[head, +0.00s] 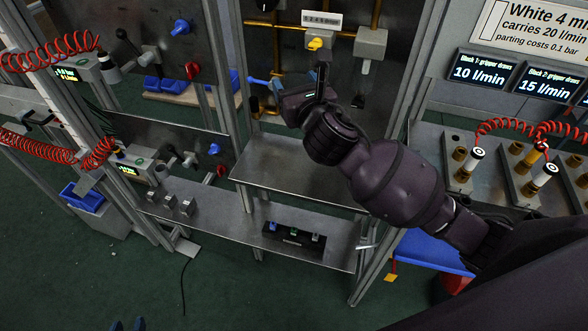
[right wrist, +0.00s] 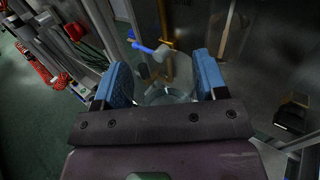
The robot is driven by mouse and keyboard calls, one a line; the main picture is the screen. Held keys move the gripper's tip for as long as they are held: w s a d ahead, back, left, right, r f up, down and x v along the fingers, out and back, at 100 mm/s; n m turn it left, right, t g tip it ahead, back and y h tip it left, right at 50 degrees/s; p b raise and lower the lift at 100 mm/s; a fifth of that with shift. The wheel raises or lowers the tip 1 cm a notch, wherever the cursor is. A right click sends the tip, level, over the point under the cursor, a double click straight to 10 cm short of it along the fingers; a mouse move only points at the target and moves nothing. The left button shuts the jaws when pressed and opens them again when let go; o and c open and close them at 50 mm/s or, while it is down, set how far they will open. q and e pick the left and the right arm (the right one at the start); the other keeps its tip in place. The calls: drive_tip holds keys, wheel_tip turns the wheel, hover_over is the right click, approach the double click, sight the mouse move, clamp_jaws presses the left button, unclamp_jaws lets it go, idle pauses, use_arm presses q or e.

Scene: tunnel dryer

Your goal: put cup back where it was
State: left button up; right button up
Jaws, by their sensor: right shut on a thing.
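The cup (right wrist: 168,95) is a clear, see-through vessel between the two blue fingers of my right gripper (right wrist: 163,82) in the right wrist view. The fingers stand well apart with the cup between them, so the gripper is shut on it. In the head view my right gripper (head: 279,97) is in front of the brass pipes of the middle bay, above a steel shelf; the cup cannot be made out there.
A blue-handled valve (right wrist: 143,47) on brass piping is just beyond the cup. The steel shelf (head: 300,172) below my right gripper looks bare. A lower shelf (head: 225,215) holds small metal blocks and a black rack (head: 294,237). Metal posts flank the bay.

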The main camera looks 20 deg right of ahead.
drive_tip(key=shift+w+a+r, duration=0.1)
drive_tip(key=shift+w+r, duration=0.05)
drive_tip(key=shift+w, duration=0.05)
drive_tip(key=shift+f, duration=0.35)
wheel_tip(320, 180, down, 19)
drive_tip(key=b, duration=0.5)
